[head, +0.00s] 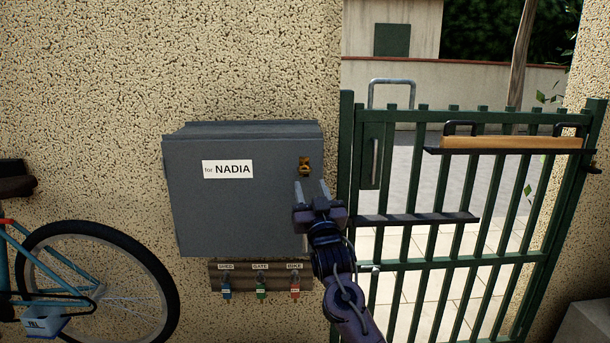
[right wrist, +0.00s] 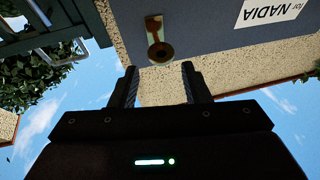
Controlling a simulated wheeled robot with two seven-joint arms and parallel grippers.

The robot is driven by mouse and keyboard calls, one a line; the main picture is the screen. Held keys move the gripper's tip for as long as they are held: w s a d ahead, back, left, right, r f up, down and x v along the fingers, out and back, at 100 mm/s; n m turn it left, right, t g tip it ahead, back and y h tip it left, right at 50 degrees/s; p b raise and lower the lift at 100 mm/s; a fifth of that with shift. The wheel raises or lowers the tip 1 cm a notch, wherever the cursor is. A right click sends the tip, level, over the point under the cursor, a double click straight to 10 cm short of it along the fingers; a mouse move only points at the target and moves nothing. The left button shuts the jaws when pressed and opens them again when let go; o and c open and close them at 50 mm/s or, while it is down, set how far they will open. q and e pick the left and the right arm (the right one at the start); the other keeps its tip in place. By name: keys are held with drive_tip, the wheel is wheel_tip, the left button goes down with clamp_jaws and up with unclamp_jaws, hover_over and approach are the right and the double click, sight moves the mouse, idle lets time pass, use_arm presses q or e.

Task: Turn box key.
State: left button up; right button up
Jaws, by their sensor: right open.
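The grey box (head: 235,205) is fixed to the wall and carries a white label reading "for NADIA" (head: 228,169). Its brass key (head: 305,167) sits near the top right of the front. In the right wrist view, the brass key (right wrist: 159,42) shows on the box face (right wrist: 205,38), beyond the fingertips. My right gripper (head: 312,190) is open and empty, just below the key in the head view. The fingers (right wrist: 159,80) are apart with nothing between them. My left gripper does not show.
Below the box, a rack (head: 245,267) holds several tagged keys. A green gate (head: 450,262) with shelves stands close on the right. A bicycle (head: 95,280) leans at the left. The wall above the box (head: 240,60) is clear.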

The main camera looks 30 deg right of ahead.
sight(305, 168)
drive_tip(key=p+x, duration=0.1)
drive_tip(key=x, duration=0.5)
drive_tip(key=shift+w+r, duration=0.1)
drive_tip(key=shift+w, duration=0.05)
drive_tip(key=shift+w+d+r+p, duration=0.1)
drive_tip(key=shift+w+d+p, duration=0.15)
drive_tip(key=shift+w, duration=0.2)
drive_tip(key=c, duration=0.7)
